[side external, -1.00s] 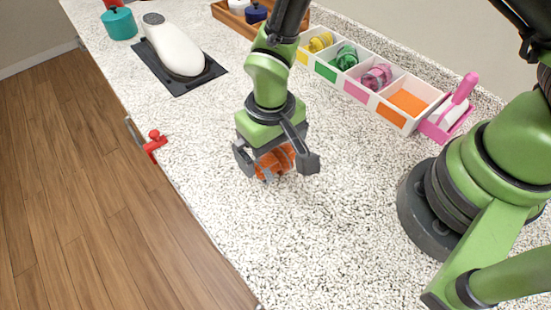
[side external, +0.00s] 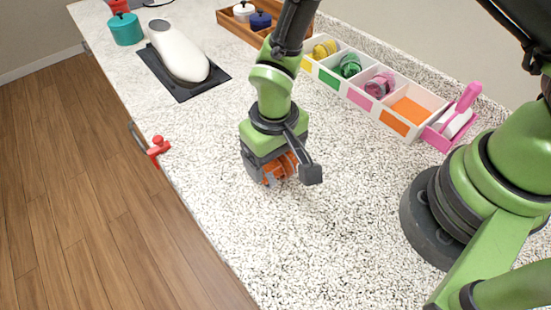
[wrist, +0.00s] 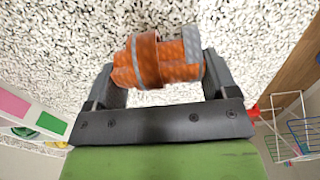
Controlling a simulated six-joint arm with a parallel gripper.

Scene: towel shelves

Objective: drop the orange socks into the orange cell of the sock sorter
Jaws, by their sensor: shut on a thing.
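The orange socks (side external: 279,168) are a rolled bundle with grey bands, at the middle of the counter. My gripper (side external: 283,176) is shut on them. In the wrist view the orange socks (wrist: 150,62) sit between the two fingers of my gripper (wrist: 160,72). Whether they touch the counter is hard to tell. The sock sorter (side external: 345,91) is a white box with a row of cells behind and to the right of my gripper. Its orange cell (side external: 411,109) is at the right end, with an orange floor and label, and looks empty. Yellow, green and pink socks lie in the other cells.
A pink holder with a brush (side external: 459,117) stands against the sorter's right end. A white object on a black mat (side external: 181,93) and a teal pot (side external: 125,30) are at the left. A wooden tray (side external: 232,23) with small pots is at the back.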

